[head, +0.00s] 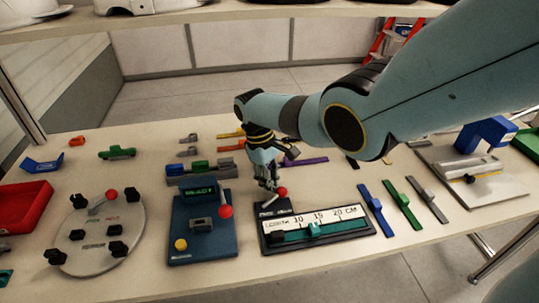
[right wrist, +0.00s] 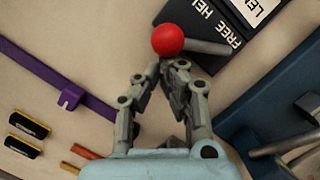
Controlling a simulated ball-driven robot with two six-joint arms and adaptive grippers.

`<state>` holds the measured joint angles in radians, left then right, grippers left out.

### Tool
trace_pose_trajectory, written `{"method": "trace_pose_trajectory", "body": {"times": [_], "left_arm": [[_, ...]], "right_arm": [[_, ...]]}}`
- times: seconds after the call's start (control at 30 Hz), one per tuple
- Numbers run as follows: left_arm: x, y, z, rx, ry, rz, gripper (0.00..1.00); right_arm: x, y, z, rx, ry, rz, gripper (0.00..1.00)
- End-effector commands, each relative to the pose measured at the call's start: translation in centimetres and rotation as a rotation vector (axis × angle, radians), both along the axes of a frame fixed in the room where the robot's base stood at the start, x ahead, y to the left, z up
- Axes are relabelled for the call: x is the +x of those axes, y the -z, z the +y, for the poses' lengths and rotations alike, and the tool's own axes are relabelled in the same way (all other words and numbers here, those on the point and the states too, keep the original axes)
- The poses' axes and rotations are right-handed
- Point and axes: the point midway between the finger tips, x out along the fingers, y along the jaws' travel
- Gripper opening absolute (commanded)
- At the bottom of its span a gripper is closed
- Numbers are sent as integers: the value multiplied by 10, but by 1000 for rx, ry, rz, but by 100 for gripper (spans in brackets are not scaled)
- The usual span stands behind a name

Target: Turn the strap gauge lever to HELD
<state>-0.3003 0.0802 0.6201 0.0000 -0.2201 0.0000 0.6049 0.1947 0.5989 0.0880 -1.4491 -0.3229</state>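The strap gauge (head: 316,244) is a black base with a white centimetre scale and a green slide, on the table in the head view. Its lever has a red ball knob (head: 282,191); the knob (right wrist: 167,39) and its grey rod (right wrist: 208,46) show in the right wrist view beside the FREE and HELD lettering. I cannot tell which word the lever stands at. My right gripper (head: 268,184) points down at the gauge's back left; its fingertips (right wrist: 163,68) are together beside the knob, with nothing seen between them. Contact is unclear. My left gripper is out of view.
Left of the gauge stand a blue box (head: 202,245) with a red knob and a round grey plate (head: 98,235) with black knobs. Blue, green and grey straps (head: 402,204) lie to the right. A purple strap (right wrist: 55,80) lies near my right gripper.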

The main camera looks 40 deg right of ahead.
Motion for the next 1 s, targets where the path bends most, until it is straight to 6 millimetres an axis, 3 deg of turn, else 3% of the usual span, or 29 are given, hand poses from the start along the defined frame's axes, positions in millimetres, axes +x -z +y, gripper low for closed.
{"method": "trace_pose_trajectory", "body": {"times": [0.57, 0.77, 1.0], "left_arm": [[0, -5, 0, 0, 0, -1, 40], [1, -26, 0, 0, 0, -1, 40], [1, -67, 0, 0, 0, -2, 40]], "right_arm": [[0, -5, 0, 0, -1, 1, 0], [0, -27, 0, 0, 0, 0, 0], [2, -69, 0, -1, 3, 0, 0]]}}
